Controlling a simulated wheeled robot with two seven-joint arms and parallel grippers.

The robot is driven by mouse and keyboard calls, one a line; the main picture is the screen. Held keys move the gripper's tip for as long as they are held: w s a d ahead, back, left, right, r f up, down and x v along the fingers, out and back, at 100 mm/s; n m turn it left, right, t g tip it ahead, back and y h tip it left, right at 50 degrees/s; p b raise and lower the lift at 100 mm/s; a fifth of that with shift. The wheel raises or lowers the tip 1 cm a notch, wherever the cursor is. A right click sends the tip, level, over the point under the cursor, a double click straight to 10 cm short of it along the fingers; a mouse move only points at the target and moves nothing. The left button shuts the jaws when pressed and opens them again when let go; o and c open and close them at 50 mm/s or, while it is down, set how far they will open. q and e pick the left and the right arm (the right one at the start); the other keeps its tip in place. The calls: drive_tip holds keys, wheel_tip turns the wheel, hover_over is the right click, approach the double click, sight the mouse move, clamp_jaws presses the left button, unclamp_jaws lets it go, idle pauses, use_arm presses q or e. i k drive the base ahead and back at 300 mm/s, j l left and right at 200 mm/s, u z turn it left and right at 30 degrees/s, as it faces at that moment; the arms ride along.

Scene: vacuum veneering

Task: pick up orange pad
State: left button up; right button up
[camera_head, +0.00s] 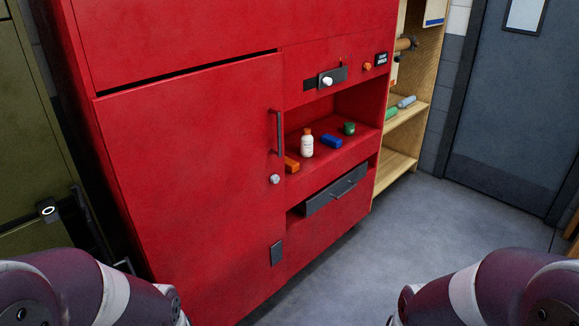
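The orange pad (291,165) is a small orange block. It lies at the left end of the open shelf niche (318,158) in the red cabinet, close to the niche's left wall beside the door. A white bottle with an orange cap (307,144) stands just right of it. Part of each of my arms shows at the bottom corners of the head view, well below and apart from the shelf. Neither gripper is in view.
A blue block (331,141) and a green round item (349,128) share the niche. Below is a dark drawer (336,190) with a handle. The red door (195,180) has a vertical handle (278,132) near the niche. The grey floor (430,220) at right is clear.

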sight(291, 165)
drive_tip(key=i+l+u, duration=0.45)
drive_tip(key=i+l, duration=2.3)
